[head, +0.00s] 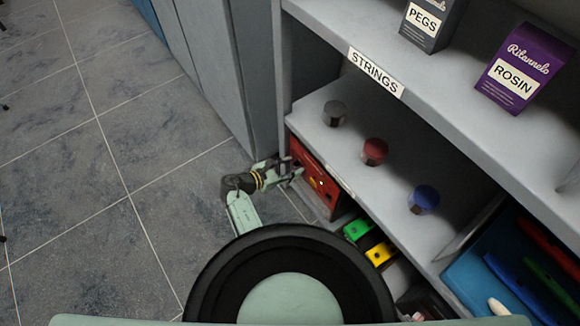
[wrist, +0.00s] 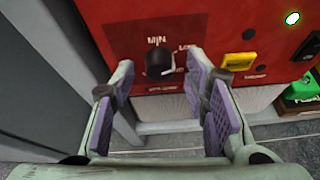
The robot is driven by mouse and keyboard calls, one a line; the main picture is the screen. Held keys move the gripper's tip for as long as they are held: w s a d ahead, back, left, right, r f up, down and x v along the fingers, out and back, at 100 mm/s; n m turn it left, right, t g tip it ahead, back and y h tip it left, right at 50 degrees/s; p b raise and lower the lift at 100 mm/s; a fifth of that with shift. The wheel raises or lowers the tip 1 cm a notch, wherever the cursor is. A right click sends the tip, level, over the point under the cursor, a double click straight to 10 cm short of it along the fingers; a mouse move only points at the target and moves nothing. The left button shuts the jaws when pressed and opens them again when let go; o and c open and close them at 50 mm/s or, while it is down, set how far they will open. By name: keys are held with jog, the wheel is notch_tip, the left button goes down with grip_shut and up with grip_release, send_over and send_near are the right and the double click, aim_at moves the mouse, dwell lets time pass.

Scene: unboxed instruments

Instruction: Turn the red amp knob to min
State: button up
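The red amp (head: 312,177) sits on the lower shelf, with its front towards my gripper; its red panel (wrist: 215,25) fills the top of the wrist view. The black knob (wrist: 159,58) is on this panel, below a "MIN" label, with another label at its upper right. A white mark shows at the knob's lower right edge. My gripper (wrist: 160,75) is open, with purple-padded fingers on the left and right of the knob in the picture. I cannot tell whether they touch it. In the head view my gripper (head: 291,172) is at the amp's left end.
A yellow part (wrist: 238,61) and a green light (wrist: 292,18) are on the panel right of the knob. Green (head: 357,229) and yellow (head: 380,253) boxes stand right of the amp. A grey cabinet side (wrist: 45,75) is close on the left. The shelf board (head: 338,150) is above.

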grip_shut()
dwell(0.3)
dwell(0.3)
jog(key=shift+w+a+r+n+g+h+p, duration=0.1)
jog(key=shift+n+g+h+p, duration=0.15)
jog(key=shift+n+p, duration=0.25)
jog(key=shift+w+n+g+h+p, duration=0.1)
jog(key=shift+n+g+h+p, duration=0.05)
jog(key=shift+n+g+p, duration=0.3)
jog(key=shift+a+f+n+g+h, duration=0.15)
jog(key=shift+n+g+h, duration=0.4)
jog(key=shift+n, duration=0.7)
jog(key=n, duration=0.1)
jog(key=n+h+b, duration=0.1)
jog(key=n+g+h+b, duration=0.1)
jog(key=shift+w+f, duration=0.15)
jog(key=shift+f, duration=0.1)
jog(key=shift+n+h+b, duration=0.45)
jog(key=shift+n+b, duration=0.55)
jog(key=shift+n, duration=0.3)
